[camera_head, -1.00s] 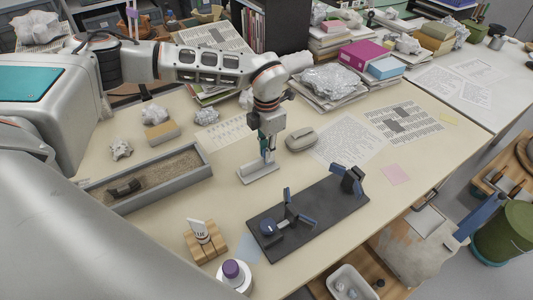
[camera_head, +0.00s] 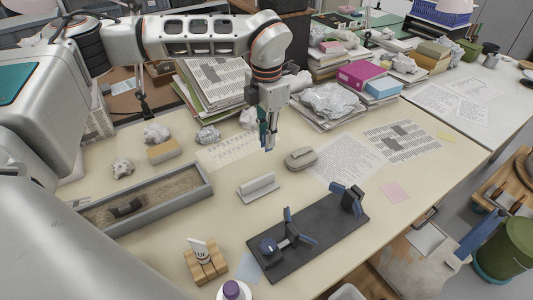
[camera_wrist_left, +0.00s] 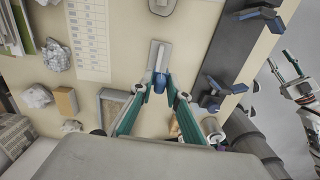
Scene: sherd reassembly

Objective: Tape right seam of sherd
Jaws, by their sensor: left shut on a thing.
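My left gripper (camera_head: 268,145) is above the table, just behind the light grey holder (camera_head: 258,188) with its upright ridge. In the left wrist view its fingertips (camera_wrist_left: 161,88) close on a small blue piece (camera_wrist_left: 158,80), with the holder (camera_wrist_left: 160,48) below and beyond it. A black mat (camera_head: 318,225) carries dark brackets with blue pads (camera_head: 290,240). I cannot make out a sherd or its right seam. In the left wrist view, my right gripper (camera_wrist_left: 282,62) is at the far right, off the table, with its teal fingers apart.
A grey tray of sand (camera_head: 205,190) lies to the left, with a dark piece (camera_head: 127,208) in it. A grey device (camera_head: 301,158) sits right of my left gripper. Books and crumpled foil (camera_head: 332,101) stand behind.

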